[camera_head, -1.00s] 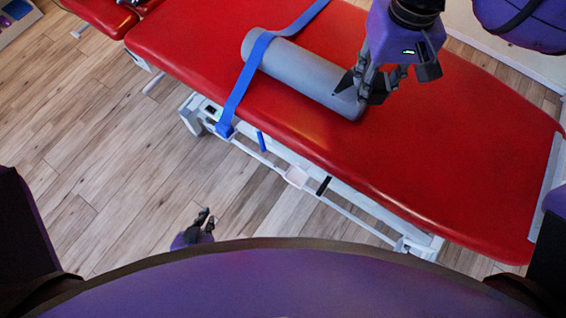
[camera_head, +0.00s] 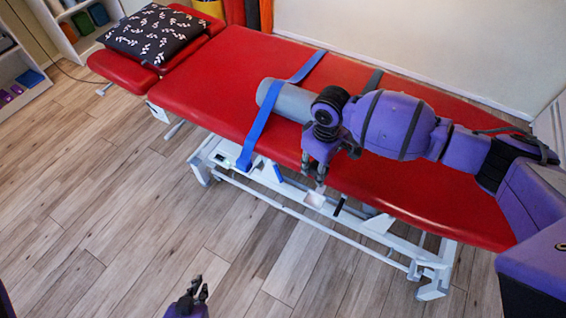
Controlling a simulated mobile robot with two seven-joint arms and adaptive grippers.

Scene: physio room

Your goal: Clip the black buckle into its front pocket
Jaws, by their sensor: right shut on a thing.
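My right gripper (camera_head: 316,178) is pointing down at the front edge of the red treatment table (camera_head: 425,190), just above a small pale part (camera_head: 315,199) on the frame. It is shut on a small dark thing, which I take to be the black buckle; the fingers mostly hide it. A dark strap (camera_head: 373,80) lies across the far side of the table and passes behind my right arm. A black part (camera_head: 340,205) shows on the frame to the right; I cannot tell which part is the buckle's pocket. My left gripper (camera_head: 201,287) is open and empty, low over the floor.
A grey roll (camera_head: 285,101) lies on the table, with a blue strap (camera_head: 258,122) over it and down the front edge. A patterned dark cushion (camera_head: 150,35) lies on the headrest. Shelves stand at the far left. The wooden floor (camera_head: 100,200) in front is clear.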

